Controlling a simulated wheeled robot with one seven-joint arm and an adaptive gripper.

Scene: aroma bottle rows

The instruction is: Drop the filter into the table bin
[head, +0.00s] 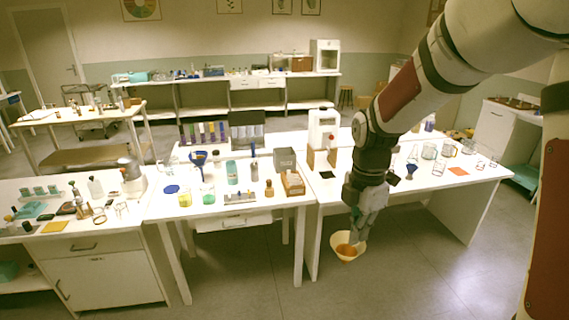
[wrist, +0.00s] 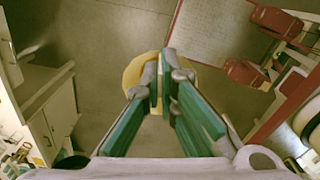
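The filter (head: 335,248) is a pale cream cone with an orange-brown inside. It hangs at my gripper (head: 358,232), in front of the table edge and over the floor. In the wrist view the filter (wrist: 133,72) shows as a yellow round shape behind the fingertips, partly hidden by them. My gripper (wrist: 164,75) has its fingers nearly together, pinching the filter's rim. A grey open-topped box (head: 285,160), which looks like the table bin, stands at the back of the middle table, left of and apart from my gripper.
A wooden tray (head: 293,184) stands just in front of the grey box. A white machine (head: 323,130) stands right of it. Bottles, a blue funnel (head: 198,158) and beakers (head: 208,193) crowd the table to the left. The floor below my gripper is clear.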

